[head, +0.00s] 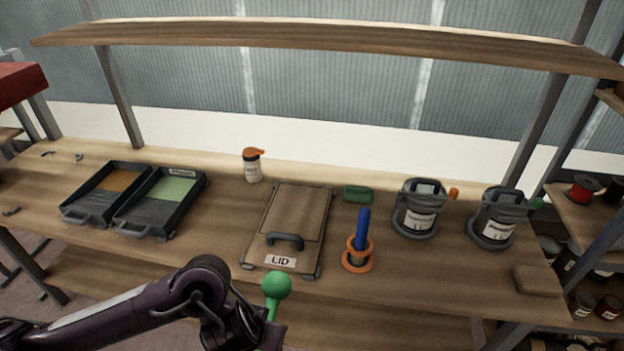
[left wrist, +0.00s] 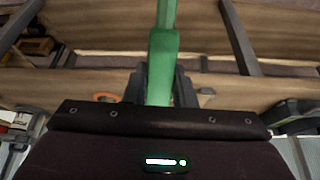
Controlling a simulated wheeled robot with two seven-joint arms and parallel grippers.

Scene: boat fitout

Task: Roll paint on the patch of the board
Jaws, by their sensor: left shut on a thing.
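My left gripper (left wrist: 160,88) is shut on a green handle (left wrist: 162,60), which runs up between its fingers. In the head view the handle's round green end (head: 276,285) shows in front of the bench edge; its far end is hidden. A flat wooden board (head: 288,215) with a dark grey handle and a "LID" label lies mid-bench; I see no painted patch on it. Two black trays lie at the left, one with an orange area (head: 121,180), one with a light green area (head: 175,190). My right gripper is not in view.
A blue handle (head: 362,228) stands in an orange ring right of the board. A green block (head: 357,194), an orange-topped bottle (head: 252,165) and two grey cans (head: 418,207) (head: 497,216) stand around it. A shelf (head: 320,38) overhangs the back. Bench between trays and board is clear.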

